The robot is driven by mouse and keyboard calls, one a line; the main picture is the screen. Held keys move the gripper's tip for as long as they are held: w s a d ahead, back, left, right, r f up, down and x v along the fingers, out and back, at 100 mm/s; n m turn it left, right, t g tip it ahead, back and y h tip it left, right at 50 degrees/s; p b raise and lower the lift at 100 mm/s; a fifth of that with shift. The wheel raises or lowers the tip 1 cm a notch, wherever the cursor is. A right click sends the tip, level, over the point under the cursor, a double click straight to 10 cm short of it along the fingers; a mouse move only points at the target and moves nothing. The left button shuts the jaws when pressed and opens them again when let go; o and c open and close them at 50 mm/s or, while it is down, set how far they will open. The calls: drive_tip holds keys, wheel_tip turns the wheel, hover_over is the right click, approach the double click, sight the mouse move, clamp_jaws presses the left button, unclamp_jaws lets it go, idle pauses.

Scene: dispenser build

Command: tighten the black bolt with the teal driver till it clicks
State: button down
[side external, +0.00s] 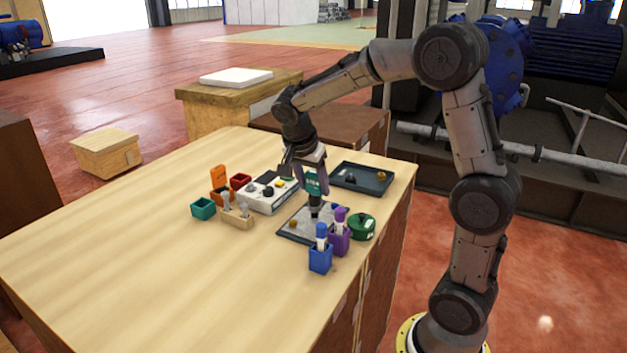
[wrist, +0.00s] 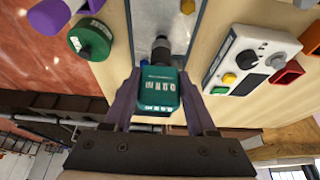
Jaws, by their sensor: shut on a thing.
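My gripper (side external: 313,172) is shut on the teal driver (side external: 312,187), which it holds upright over the grey plate (side external: 297,233). In the wrist view my gripper's purple fingers (wrist: 160,92) stand on either side of the driver's teal body (wrist: 159,86), whose face carries a small display too small to read. The driver's dark tip (wrist: 161,47) points down at the plate, which also shows in the wrist view (wrist: 165,18). The black bolt cannot be made out separately; it may be hidden at the tip. I cannot tell whether the tip touches it.
Blue (side external: 320,259) and purple (side external: 339,241) holders and a green round object (side external: 362,228) stand close to the plate. A white box with buttons (side external: 285,200), a dark tray (side external: 377,188) and an empty teal holder (side external: 203,208) lie farther off. The table's left part is clear.

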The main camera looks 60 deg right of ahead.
drive_tip(key=shift+f, duration=0.85)
idle(0.7)
drive_tip(key=m+g, duration=0.1)
drive_tip(key=m, duration=0.2)
drive_tip(key=shift+w, duration=0.15)
drive_tip(key=m, duration=0.2)
drive_tip(key=m+g, duration=0.1)
drive_tip(key=m, duration=0.1)
drive_tip(key=shift+g+y, duration=0.3)
drive_tip(key=shift+y, duration=0.1)
drive_tip(key=shift+d+m, duration=0.1)
drive_tip(key=shift+m, duration=0.2)
drive_tip(key=m, duration=0.2)
drive_tip(key=m+g+y, duration=0.1)
drive_tip(key=m, duration=0.1)
drive_tip(key=shift+w+d+m+y, duration=0.1)
drive_tip(key=shift+w+m+y, duration=0.05)
drive_tip(key=shift+m+y, duration=0.15)
drive_tip(key=shift+m+g+y, duration=0.3)
drive_tip(key=shift+m, duration=0.5)
